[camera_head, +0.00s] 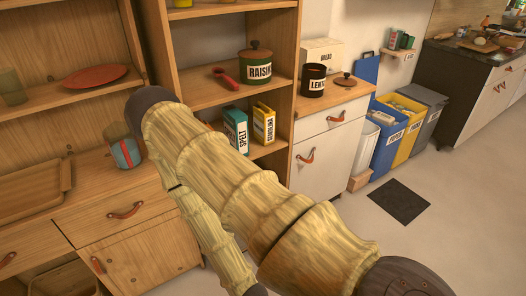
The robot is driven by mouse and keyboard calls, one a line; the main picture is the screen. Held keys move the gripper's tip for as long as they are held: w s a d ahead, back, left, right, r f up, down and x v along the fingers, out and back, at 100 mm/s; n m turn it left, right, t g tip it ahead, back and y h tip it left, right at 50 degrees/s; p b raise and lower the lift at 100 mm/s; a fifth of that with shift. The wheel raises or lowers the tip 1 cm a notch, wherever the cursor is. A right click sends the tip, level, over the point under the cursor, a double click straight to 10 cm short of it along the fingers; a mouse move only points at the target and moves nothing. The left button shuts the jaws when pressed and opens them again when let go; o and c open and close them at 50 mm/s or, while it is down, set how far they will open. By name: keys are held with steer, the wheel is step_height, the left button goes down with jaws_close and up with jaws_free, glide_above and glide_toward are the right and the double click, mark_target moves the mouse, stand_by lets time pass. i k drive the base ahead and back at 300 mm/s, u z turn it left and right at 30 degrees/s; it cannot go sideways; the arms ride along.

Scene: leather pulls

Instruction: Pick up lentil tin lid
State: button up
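The lentil tin (314,83) is a dark, open tin with a white label reading "LENT…". It stands upright on a wooden-topped white cabinet (331,116) right of the shelf unit. A brown lid with a small knob (346,81), apparently the lentil tin lid, lies on the cabinet top just right of the tin, apart from it. My arm, in a yellowish sleeve, crosses the middle of the view, well in front of the cabinet. Its thinner part runs down to the bottom edge. My gripper is not in view.
A lidded green raisin tin (256,66) and a red scoop-like thing (226,79) stand on the shelf left of the cabinet. A white bread box (321,53) is behind the lentil tin. Bins (388,140) stand right. Floor is open around a dark mat (398,202).

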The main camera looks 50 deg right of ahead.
mark_target(345, 81)
steer(key=z, duration=3.15)
steer(key=i, duration=2.9)
steer(key=u, duration=2.45)
